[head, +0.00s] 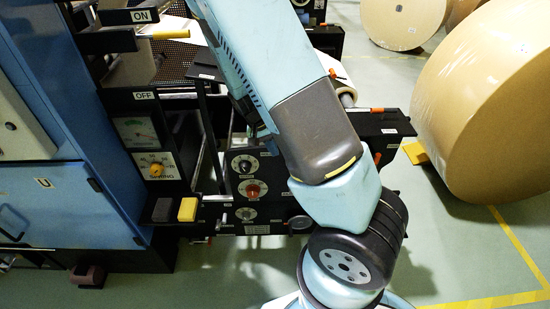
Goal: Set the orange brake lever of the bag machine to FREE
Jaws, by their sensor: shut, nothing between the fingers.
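The bag machine (70,200) is the blue cabinet and black frame on the left and middle. I cannot tell which of these is the brake lever, and no FREE label is readable. My arm crosses the middle of the head view and hides part of the machine. My gripper is beyond the top edge, out of view.
A black panel with dials and an orange-red knob (252,190) stands left of my arm. A yellow block (187,209) and a black block (163,209) sit on a ledge. A large kraft roll (490,100) stands at right. Green floor (440,250) is clear at lower right.

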